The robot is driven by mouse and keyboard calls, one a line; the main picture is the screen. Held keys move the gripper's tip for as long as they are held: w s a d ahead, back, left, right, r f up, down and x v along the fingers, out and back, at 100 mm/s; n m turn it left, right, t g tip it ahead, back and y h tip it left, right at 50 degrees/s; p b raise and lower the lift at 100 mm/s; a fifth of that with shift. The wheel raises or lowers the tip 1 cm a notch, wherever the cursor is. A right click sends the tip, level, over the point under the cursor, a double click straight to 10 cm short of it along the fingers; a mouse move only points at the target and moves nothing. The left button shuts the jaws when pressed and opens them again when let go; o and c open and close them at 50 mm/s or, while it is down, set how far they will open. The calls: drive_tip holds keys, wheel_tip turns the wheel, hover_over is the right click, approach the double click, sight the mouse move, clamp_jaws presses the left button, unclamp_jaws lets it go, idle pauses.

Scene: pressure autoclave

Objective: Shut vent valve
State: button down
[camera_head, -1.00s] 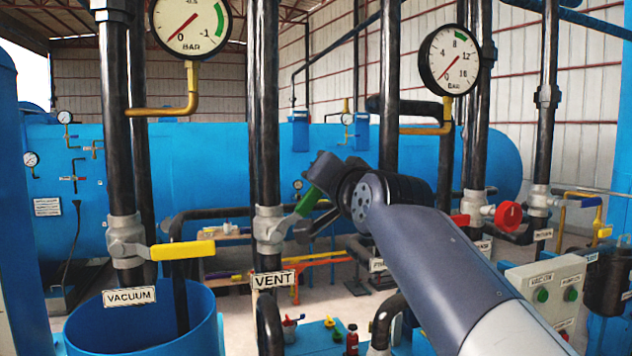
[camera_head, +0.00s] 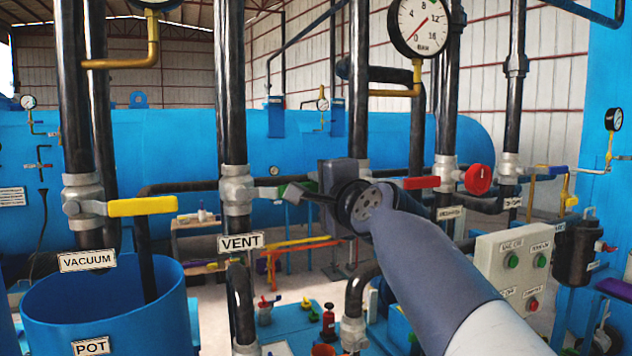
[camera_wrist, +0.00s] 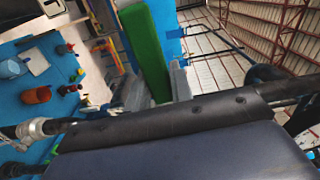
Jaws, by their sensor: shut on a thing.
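The vent valve (camera_head: 237,190) is a grey metal body on a black vertical pipe, above a white VENT label (camera_head: 240,243). Its green lever (camera_head: 291,191) points right, roughly level and across the pipe, and is mostly hidden by my gripper. My gripper (camera_head: 302,192) is at the lever, shut on it, with my arm reaching in from the lower right. In the wrist view the green lever (camera_wrist: 147,50) passes between the two grey fingertips (camera_wrist: 156,88). The lever's root is not clear there.
A yellow vacuum lever (camera_head: 142,207) lies level at left above a blue pot (camera_head: 110,315). A red lever (camera_head: 422,182) and red round knob (camera_head: 479,179) sit right of my wrist. A button panel (camera_head: 525,275) stands at lower right. Pipes stand close on both sides.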

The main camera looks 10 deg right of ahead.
drive_tip(key=shift+f+m, duration=0.5)
drive_tip(key=shift+f, duration=0.05)
drive_tip(key=c, duration=1.2)
unclamp_jaws()
drive_tip(key=shift+c, duration=0.2)
drive_tip(key=b+v, duration=0.2)
drive_tip(key=v, duration=0.8)
drive_tip(key=shift+s, duration=0.4)
drive_tip(key=p+x, duration=0.1)
drive_tip(key=x, duration=0.9)
drive_tip(key=shift+w+r+p, duration=0.15)
drive_tip(key=shift+w+p, duration=0.25)
